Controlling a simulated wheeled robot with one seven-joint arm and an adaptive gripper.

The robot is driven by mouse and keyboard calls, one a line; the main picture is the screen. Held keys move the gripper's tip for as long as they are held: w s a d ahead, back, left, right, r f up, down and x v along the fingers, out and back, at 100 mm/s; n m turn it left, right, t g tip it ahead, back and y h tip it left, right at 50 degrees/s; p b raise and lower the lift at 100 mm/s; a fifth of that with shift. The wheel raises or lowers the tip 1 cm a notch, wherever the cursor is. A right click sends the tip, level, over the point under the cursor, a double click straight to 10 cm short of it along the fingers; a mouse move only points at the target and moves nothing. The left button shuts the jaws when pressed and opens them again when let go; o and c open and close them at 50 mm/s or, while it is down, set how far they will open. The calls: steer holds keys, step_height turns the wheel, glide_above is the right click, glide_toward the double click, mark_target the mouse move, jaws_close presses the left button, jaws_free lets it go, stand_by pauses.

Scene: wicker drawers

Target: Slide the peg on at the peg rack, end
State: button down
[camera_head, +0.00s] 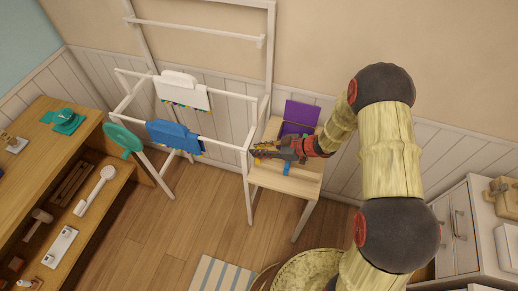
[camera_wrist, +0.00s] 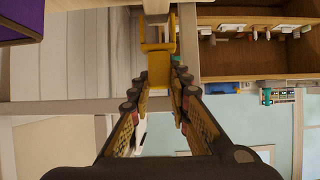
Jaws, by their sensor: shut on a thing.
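My gripper (camera_wrist: 158,85) is shut on a yellow peg (camera_wrist: 158,62), which shows between and beyond the fingertips in the wrist view. In the head view my gripper (camera_head: 264,152) is at the right end of the white rack (camera_head: 226,141), over the small wooden table. A bit of yellow (camera_head: 258,161) shows at its fingertips. In the wrist view the far end of the peg is close to a pale rail end at the top edge. I cannot tell whether they touch.
The small wooden table (camera_head: 284,182) bears a purple box (camera_head: 301,114) and a blue item (camera_head: 288,168). White (camera_head: 184,92) and blue (camera_head: 174,137) cloths hang on the rack, with a green round item (camera_head: 122,137) at its left. A wicker basket (camera_head: 308,272) stands on the floor.

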steer(key=shift+f+b, duration=0.65)
steer(key=shift+f, duration=1)
steer(key=c, duration=1.6)
jaws_free()
steer(key=v, duration=1.2)
